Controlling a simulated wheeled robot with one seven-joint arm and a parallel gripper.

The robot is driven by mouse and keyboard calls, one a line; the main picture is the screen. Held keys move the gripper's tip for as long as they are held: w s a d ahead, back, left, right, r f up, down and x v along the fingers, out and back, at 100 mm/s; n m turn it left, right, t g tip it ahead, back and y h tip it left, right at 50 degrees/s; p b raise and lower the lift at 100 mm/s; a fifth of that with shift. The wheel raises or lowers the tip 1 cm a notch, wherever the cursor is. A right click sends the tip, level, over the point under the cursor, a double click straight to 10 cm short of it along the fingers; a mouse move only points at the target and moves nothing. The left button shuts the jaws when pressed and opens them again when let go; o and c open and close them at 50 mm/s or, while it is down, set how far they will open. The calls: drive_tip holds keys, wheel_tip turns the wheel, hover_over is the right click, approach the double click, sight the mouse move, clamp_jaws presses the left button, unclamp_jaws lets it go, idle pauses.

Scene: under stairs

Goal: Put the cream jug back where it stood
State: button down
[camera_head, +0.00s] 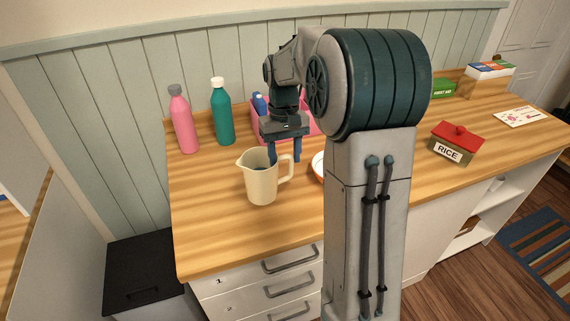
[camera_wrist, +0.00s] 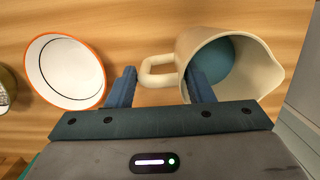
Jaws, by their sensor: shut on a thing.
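The cream jug (camera_head: 261,184) is upright at the front left of the wooden counter, its spout to the left and its handle to the right. I cannot tell whether its base touches the wood. My gripper (camera_head: 284,161) reaches down over its handle side. In the wrist view, one finger of my gripper (camera_wrist: 162,82) is inside the jug (camera_wrist: 262,60) and the other is outside, beyond the handle. It is shut on the jug, with handle and wall between the fingers. The jug's inside shows blue at the bottom.
A white bowl with an orange rim (camera_wrist: 65,73) is beside the jug, partly hidden by my arm in the head view. A pink bottle (camera_head: 183,120), a teal bottle (camera_head: 222,115) and a pink box (camera_head: 313,128) stand behind. A red-lidded rice box (camera_head: 450,146) stands right.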

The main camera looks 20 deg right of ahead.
sight(285, 177)
drive_tip(key=shift+f, duration=1.8)
drive_tip(key=shift+f, duration=0.15)
drive_tip(key=c, duration=0.7)
unclamp_jaws()
wheel_tip(285, 177, up, 11)
drive_tip(key=w, duration=0.2)
drive_tip(key=s+a+f+t, duration=0.1)
drive_tip(key=s+a, duration=0.1)
drive_tip(key=s, duration=0.5)
drive_tip(key=s+a+f+t, duration=0.2)
drive_tip(key=s, duration=0.6)
drive_tip(key=s+a+f+t, duration=0.1)
drive_tip(key=s+a, duration=0.1)
drive_tip(key=s, duration=0.6)
drive_tip(key=shift+s+a+f+t, duration=0.2)
drive_tip(key=shift+f+t, duration=0.1)
drive_tip(key=shift+t, duration=0.1)
